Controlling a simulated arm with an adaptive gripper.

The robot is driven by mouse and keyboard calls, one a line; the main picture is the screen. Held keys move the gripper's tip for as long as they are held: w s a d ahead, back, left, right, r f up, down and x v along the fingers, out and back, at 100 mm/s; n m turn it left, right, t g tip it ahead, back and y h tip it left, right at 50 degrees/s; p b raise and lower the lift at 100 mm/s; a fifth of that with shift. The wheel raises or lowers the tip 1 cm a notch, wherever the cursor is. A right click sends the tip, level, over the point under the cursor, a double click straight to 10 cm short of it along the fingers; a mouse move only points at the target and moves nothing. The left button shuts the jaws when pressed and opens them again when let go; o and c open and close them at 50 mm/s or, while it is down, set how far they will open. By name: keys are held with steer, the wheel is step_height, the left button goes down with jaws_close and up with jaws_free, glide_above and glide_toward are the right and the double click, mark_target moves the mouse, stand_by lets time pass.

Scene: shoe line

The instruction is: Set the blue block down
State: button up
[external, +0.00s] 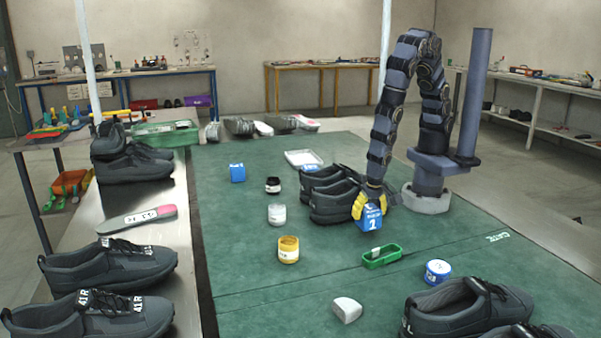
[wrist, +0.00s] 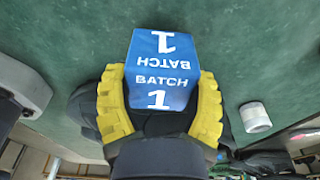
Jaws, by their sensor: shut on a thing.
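The blue block (external: 369,220), marked "BATCH 1" in white, is between the yellow fingers of my gripper (external: 368,207). In the wrist view the block (wrist: 162,72) sits between both curved fingers (wrist: 161,92), which are shut on it. The gripper points down over the green mat (external: 235,265), just right of a pair of dark shoes (external: 329,200). I cannot tell whether the block's underside touches the mat. A second blue block (external: 237,172) stands apart on the mat, farther back to the left.
A green tray (external: 381,256) lies just in front of the held block. A blue round tin (external: 437,271), yellow jar (external: 288,250), white jar (external: 277,214), dark jar (external: 273,185) and white block (external: 347,309) stand around. More shoes (external: 465,308) lie front right. Clear mat lies front left.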

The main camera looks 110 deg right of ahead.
steer(key=shift+f, duration=1.3)
steer(key=o, duration=1.1)
steer(key=shift+f, duration=0.15)
steer(key=shift+o, duration=0.2)
